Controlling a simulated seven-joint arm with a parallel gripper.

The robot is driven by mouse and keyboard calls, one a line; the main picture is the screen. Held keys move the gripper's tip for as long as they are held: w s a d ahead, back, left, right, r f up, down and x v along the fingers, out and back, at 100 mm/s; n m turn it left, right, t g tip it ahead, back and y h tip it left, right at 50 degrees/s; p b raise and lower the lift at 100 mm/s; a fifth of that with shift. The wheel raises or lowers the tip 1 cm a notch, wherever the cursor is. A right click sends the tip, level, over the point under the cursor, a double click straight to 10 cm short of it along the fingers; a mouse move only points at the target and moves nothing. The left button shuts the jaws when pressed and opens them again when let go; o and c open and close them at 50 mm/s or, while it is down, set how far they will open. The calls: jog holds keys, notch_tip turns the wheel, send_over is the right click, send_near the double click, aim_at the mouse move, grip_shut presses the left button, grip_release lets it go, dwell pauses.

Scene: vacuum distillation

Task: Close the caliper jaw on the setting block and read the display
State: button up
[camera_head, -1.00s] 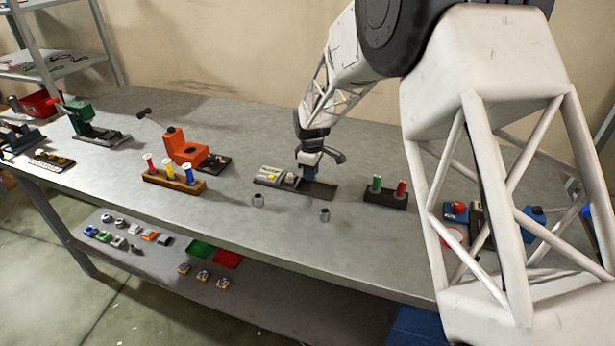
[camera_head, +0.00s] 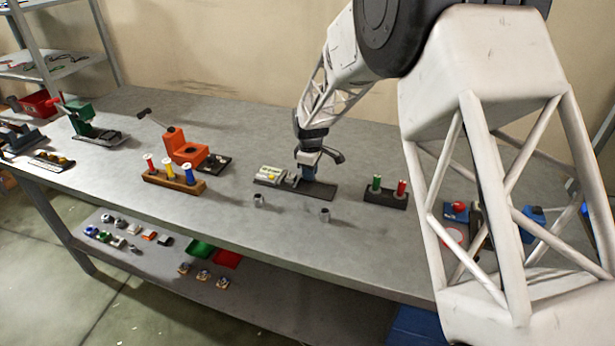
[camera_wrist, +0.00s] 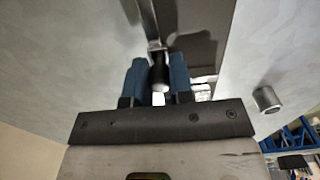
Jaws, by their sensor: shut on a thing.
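The caliper (camera_head: 272,173) is a pale, whitish device on the left part of a dark base plate (camera_head: 322,191) on the bench. A small grey jaw piece (camera_head: 292,180) stands between its body and my gripper. My gripper (camera_head: 308,178) points down over the plate, just right of the caliper. In the wrist view, its two blue fingers (camera_wrist: 160,76) are shut on a dark round knob (camera_wrist: 159,72) at the end of a metal bar (camera_wrist: 148,22). The setting block cannot be told apart, and the display reading is too small to make out.
Two small grey cylinders (camera_head: 258,200) (camera_head: 325,215) stand in front of the plate. A rack with green and red pegs (camera_head: 386,193) is to the right. A wooden spool rack (camera_head: 174,182) and an orange device (camera_head: 184,149) are to the left. The bench front between them is clear.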

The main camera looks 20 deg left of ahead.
jog(key=shift+a, duration=0.8)
dwell(0.8)
jog(key=o, duration=0.8)
jog(key=shift+r, duration=0.15)
jog(key=shift+r, duration=3.35)
jog(key=shift+d, duration=0.1)
